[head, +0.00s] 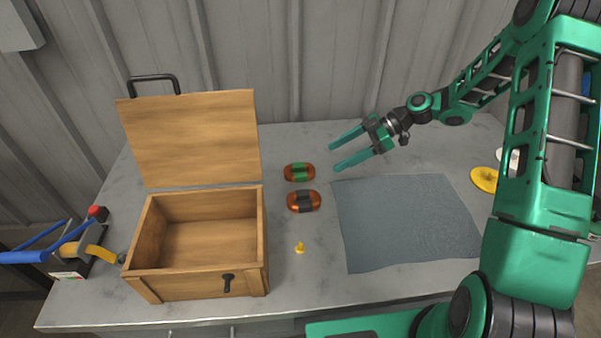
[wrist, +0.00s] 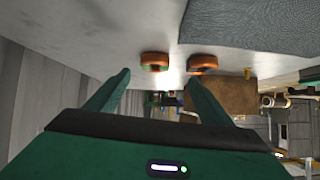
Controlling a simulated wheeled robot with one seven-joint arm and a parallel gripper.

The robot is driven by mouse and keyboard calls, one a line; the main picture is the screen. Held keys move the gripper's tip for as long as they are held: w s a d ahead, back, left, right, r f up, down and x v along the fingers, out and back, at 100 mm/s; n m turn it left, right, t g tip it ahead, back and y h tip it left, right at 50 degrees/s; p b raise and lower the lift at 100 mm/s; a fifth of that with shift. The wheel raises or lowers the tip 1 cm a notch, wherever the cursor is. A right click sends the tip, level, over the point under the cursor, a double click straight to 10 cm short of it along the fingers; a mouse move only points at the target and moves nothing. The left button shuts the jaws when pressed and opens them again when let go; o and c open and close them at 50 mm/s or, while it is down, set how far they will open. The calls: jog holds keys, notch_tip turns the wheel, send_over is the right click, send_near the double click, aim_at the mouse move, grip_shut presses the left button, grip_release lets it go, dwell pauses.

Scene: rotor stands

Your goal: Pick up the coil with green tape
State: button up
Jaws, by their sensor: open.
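The coil with green tape (head: 299,172) is a copper-coloured oval coil with a green band. It lies on the grey table, right of the wooden box. A similar coil with dark tape (head: 303,201) lies just in front of it. My gripper (head: 334,158) is open and empty, to the right of the green-taped coil and apart from it, its fingers pointing left. In the wrist view, the green-taped coil (wrist: 155,61) shows between the fingertips, and the dark-taped coil (wrist: 203,63) is beside the right finger.
The wooden box (head: 265,240) stands open and empty, its lid (head: 190,135) raised. A small yellow piece (head: 300,247) lies in front of the coils. A grey cloth (head: 405,220) covers the table to the right. A yellow disc (head: 484,179) lies at the far right.

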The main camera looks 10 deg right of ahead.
aim_at(305, 167)
jog(key=shift+w+a+f+n+y, duration=0.25)
jog(key=shift+w+a+n+y, duration=0.25)
jog(key=shift+a, duration=0.25)
jog(key=x, duration=0.5)
jog(key=shift+x, duration=2.75)
jog(key=shift+w+d+f, duration=0.1)
jog(key=shift+w, duration=0.05)
jog(key=c, duration=1.4)
